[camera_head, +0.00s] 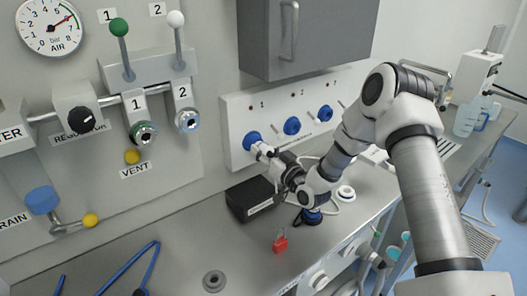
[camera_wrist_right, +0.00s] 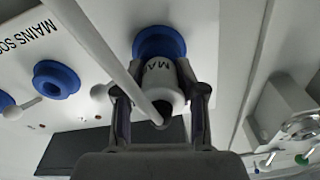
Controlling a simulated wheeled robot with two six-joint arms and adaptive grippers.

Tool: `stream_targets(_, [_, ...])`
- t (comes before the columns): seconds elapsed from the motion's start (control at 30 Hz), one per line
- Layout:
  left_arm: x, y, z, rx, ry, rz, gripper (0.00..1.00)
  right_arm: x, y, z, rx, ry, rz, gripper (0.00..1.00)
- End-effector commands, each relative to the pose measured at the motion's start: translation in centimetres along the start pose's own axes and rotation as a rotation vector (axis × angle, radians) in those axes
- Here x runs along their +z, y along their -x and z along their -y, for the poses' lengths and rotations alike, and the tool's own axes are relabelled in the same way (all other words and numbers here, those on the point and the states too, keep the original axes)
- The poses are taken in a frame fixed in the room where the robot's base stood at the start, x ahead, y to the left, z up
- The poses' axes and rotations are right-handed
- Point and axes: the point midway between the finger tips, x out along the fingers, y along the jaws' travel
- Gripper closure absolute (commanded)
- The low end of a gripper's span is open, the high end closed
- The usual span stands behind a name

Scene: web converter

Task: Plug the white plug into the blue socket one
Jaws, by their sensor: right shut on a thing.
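The white wall panel (camera_head: 238,158) carries a row of blue sockets. Blue socket one (camera_head: 252,136) is the leftmost, under the number 1; it also shows in the right wrist view (camera_wrist_right: 158,38). My right gripper (camera_head: 262,152) is at this socket, shut on the white plug (camera_wrist_right: 159,76), with one finger on each side. The plug's front lies against or in the blue ring; I cannot tell how deep it sits. Its front end is hidden from the head camera by my gripper. My left gripper is not in view.
A black box (camera_head: 250,199) stands on the steel counter (camera_head: 190,255) below the panel. A red padlock (camera_head: 280,242) and a blue connector (camera_head: 311,216) lie nearby. A grey cabinet (camera_head: 330,45) hangs above. A pale cable or rod (camera_wrist_right: 95,48) crosses the wrist view.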

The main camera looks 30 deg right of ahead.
Motion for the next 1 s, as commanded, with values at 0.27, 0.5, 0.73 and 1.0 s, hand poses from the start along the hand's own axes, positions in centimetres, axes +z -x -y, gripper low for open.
stream_targets(0.27, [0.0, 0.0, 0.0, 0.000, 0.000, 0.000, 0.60, -0.1, 0.0, 0.0, 0.000, 0.001, -0.002, 0.30])
stream_targets(0.5, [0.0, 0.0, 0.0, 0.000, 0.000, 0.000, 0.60, -0.1, 0.5, -0.1, 0.002, 0.000, -0.001, 0.30])
stream_targets(0.73, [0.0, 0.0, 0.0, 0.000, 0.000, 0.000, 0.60, 0.0, 5.3, -0.2, 0.006, -0.008, -0.001, 0.30])
stream_targets(1.0, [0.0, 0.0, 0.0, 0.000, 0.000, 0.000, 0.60, 0.0, 11.0, -0.1, 0.004, -0.004, -0.001, 0.30])
